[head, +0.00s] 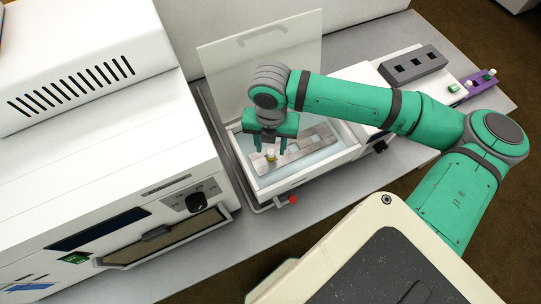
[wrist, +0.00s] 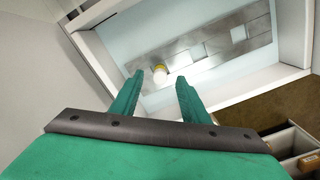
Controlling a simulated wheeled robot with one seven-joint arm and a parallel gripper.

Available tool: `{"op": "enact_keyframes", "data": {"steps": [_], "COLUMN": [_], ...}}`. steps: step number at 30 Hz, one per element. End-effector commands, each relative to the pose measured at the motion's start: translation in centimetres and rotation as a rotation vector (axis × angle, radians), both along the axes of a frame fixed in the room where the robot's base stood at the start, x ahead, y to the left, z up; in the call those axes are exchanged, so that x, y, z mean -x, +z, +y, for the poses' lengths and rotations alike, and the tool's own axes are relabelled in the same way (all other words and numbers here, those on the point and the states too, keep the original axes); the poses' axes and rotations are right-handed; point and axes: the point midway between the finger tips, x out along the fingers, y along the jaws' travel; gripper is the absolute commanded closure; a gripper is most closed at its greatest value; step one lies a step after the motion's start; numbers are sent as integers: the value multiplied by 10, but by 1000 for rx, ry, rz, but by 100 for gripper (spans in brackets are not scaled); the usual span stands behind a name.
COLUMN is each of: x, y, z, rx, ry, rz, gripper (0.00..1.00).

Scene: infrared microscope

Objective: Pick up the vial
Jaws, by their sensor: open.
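My gripper (head: 270,150) is open, pointing down over the bath close to the vial. In the wrist view my gripper (wrist: 158,82) has its two green fingers apart, with nothing held. I cannot tell whether a finger touches the vial.
A large white instrument (head: 130,160) is close on the left. A grey block with square holes (head: 412,65) and a purple rack with small vials (head: 475,85) sit to the right. A red knob (head: 292,200) sticks out in front.

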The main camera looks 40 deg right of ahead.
Motion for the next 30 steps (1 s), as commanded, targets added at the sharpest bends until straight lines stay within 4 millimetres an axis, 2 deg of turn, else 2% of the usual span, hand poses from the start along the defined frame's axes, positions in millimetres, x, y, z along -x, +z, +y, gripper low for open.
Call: {"op": "enact_keyframes", "data": {"steps": [6, 16, 17, 21, 22, 30], "x": [1, 0, 0, 0, 0, 0], "y": [-29, -36, -36, -36, -36, -36], "z": [1, 1, 1, 1, 1, 1], "rx": [-2, 0, 0, 0, 0, 0], "ry": [1, 1, 1, 1, 1, 1], "rz": [1, 0, 0, 0, 0, 0], "gripper": [58, 58, 63, 97, 100, 100]}}
